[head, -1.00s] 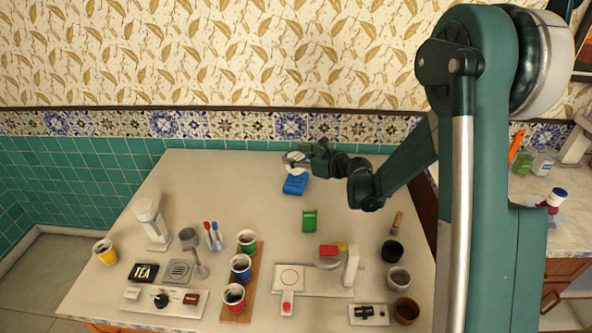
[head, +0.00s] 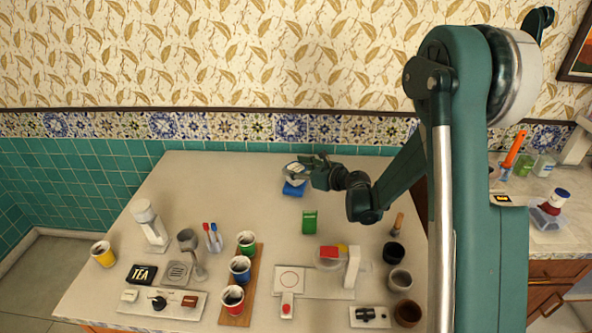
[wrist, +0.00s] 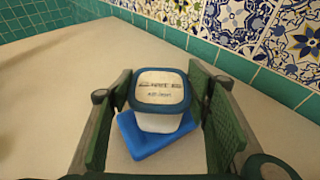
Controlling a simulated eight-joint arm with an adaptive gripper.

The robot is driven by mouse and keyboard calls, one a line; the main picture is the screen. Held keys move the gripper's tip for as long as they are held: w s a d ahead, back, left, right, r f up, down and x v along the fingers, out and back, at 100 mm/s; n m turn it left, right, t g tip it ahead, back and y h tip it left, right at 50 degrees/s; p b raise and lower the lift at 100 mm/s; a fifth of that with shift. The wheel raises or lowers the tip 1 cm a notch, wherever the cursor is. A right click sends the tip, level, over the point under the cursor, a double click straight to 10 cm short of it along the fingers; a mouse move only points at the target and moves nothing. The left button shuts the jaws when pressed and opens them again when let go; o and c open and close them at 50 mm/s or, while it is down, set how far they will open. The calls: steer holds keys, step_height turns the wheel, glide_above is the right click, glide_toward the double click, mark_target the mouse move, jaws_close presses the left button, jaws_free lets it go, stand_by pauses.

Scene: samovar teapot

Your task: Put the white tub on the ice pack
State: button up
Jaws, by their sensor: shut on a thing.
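The white tub (wrist: 159,100) has a dark blue-rimmed lid with printed lettering. It is upright between the two green fingers of my gripper (wrist: 160,112), which is shut on it. The blue ice pack (wrist: 140,146) lies flat on the table under the tub and sticks out at its left and front. The tub looks to be on or just above the pack; I cannot tell if they touch. In the head view the tub (head: 293,170) sits at my gripper (head: 297,168) near the table's back, over the ice pack (head: 293,189).
A green packet (head: 309,222) stands nearer the front. The tiled wall (wrist: 285,65) is close behind. The table to the left of my gripper is clear.

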steer(key=shift+f, duration=0.15)
steer(key=o, duration=1)
steer(key=shift+r, duration=0.2)
steer(key=shift+s+d+r, duration=0.2)
steer(key=shift+s+d, duration=0.1)
steer(key=shift+d, duration=0.15)
steer(key=p+v, duration=0.2)
steer(key=v, duration=0.9)
